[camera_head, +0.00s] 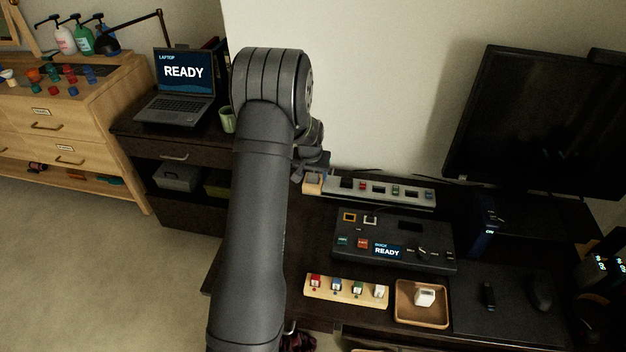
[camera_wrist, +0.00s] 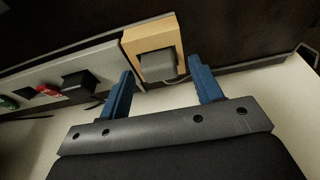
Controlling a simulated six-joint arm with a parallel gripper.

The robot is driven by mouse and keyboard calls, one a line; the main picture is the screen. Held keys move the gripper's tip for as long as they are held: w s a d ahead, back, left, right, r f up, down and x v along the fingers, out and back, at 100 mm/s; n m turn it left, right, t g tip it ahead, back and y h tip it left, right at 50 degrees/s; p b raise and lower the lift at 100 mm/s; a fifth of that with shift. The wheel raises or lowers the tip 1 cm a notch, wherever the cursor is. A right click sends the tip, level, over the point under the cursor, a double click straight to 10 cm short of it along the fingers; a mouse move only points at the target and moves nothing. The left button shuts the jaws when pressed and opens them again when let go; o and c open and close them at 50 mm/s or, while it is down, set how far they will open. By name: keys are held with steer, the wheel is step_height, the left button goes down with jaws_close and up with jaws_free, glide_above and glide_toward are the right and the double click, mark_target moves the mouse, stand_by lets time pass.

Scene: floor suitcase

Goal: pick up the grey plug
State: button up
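The grey plug (camera_wrist: 158,65) sits in a small light-wood holder (camera_wrist: 133,42) in the wrist view. My gripper (camera_wrist: 161,70) is open, with one blue finger on each side of the plug and a visible gap to it on both sides. Nothing is held. In the head view the wooden holder (camera_head: 313,187) stands at the left end of a grey strip. My gripper (camera_head: 314,168) is just above it there, and my arm hides part of that area.
The grey strip (camera_head: 375,202) with several sockets and plugs adjoins the holder. In front are a black panel reading READY (camera_head: 405,232), a wooden block with several coloured plugs (camera_head: 345,303) and a tray (camera_head: 447,320) holding a white plug. A monitor (camera_head: 540,125) stands right.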

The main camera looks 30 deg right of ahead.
steer(key=c, duration=0.9)
steer(key=shift+c, duration=0.2)
steer(key=shift+r, duration=0.1)
